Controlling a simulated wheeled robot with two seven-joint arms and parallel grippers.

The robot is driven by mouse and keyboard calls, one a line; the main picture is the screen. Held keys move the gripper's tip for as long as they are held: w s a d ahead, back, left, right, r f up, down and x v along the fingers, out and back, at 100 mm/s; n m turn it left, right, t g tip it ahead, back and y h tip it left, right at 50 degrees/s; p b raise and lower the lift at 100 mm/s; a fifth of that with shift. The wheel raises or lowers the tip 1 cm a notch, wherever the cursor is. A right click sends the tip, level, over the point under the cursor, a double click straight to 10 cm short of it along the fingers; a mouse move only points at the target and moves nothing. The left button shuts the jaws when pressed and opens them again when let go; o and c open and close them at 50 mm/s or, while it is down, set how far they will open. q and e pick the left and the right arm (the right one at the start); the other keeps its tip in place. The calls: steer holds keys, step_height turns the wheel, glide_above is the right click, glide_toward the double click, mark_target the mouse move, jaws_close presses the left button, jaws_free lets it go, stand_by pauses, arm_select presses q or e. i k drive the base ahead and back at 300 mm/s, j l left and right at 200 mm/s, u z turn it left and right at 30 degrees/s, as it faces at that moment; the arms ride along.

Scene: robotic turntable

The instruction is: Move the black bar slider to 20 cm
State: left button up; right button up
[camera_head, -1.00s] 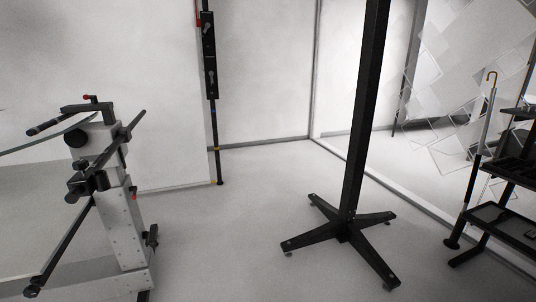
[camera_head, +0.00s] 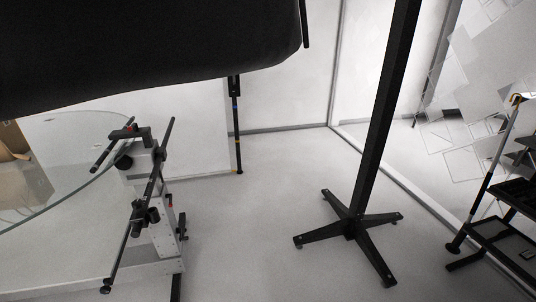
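A grey and white stand (camera_head: 160,215) at the left carries several black bars and clamps. A long thin black bar (camera_head: 150,190) slants down its front, with a small black block (camera_head: 145,214) on it. I cannot tell for certain which part is the black bar slider, and no scale marks are readable. A large dark shape (camera_head: 150,45), probably my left arm, covers the upper left of the head view. Neither gripper shows in the head view.
A black pole (camera_head: 380,110) on a cross-shaped foot (camera_head: 350,228) stands right of centre. A black shelf rack (camera_head: 505,240) is at the right edge. The floor between stand and pole is clear.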

mark_target(146, 214)
steer(key=u, duration=1.25)
